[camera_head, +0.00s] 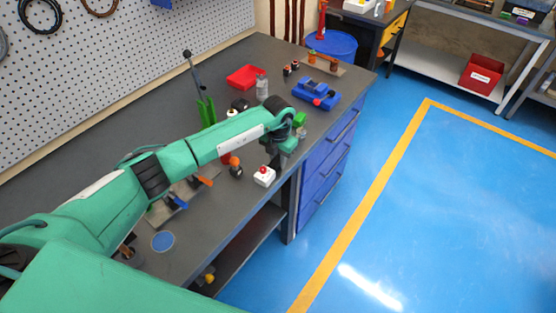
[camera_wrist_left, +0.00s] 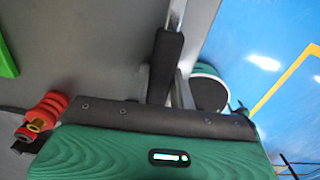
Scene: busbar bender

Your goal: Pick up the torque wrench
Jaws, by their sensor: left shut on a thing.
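The torque wrench shows in the left wrist view as a black handle (camera_wrist_left: 166,62) with a bright metal shaft (camera_wrist_left: 176,14) beyond it. My left gripper (camera_wrist_left: 165,88) is shut on the black handle, with a finger on each side of it. In the head view my left gripper (camera_head: 275,157) is at the right front edge of the workbench, and I cannot make out the wrench there. My right gripper is not in view.
The workbench (camera_head: 130,118) holds a white box with a red button (camera_head: 264,177) close to my gripper. A green bender with a lever (camera_head: 206,110), a red tray (camera_head: 245,77) and a blue device (camera_head: 316,93) stand farther back. Blue floor (camera_head: 430,210) lies open to the right.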

